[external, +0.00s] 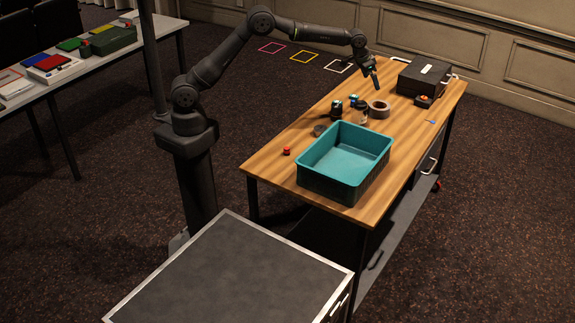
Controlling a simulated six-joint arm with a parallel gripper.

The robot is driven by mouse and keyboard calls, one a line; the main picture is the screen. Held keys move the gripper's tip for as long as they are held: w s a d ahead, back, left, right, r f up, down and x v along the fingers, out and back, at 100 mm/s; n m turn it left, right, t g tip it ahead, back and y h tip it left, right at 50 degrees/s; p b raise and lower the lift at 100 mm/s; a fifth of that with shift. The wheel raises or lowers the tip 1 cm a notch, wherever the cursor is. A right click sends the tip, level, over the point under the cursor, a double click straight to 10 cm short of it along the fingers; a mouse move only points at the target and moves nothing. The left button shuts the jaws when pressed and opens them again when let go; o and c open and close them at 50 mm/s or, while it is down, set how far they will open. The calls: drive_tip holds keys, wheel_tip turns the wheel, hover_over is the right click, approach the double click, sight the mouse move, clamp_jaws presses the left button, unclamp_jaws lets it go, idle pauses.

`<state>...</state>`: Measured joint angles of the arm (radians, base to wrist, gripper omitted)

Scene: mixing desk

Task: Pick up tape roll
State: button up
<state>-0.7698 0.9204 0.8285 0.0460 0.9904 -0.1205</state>
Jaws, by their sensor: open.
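The tape roll (379,114) is a grey-brown ring lying flat on the wooden table, with its hole facing up. My gripper (376,87) is open and empty above the table, a little above and just behind the roll in the picture. It points downward and appears apart from the roll. The fingers are small here, so the exact gap to the roll cannot be told.
Small dark jars or knobs (336,109) stand just left of the roll. A teal bin (345,181) stands in front, a black box (424,77) at the back right, and a red-topped button (287,151) at the left.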

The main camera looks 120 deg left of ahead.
drive_tip(key=s+a+f, duration=0.1)
drive_tip(key=a+f, duration=0.1)
approach(378, 105)
drive_tip(key=x, duration=0.4)
drive_tip(key=shift+w+f, duration=0.25)
drive_tip(key=shift+f, duration=0.05)
drive_tip(key=shift+x, duration=3)
drive_tip(key=shift+s, duration=0.1)
drive_tip(key=c, duration=0.9)
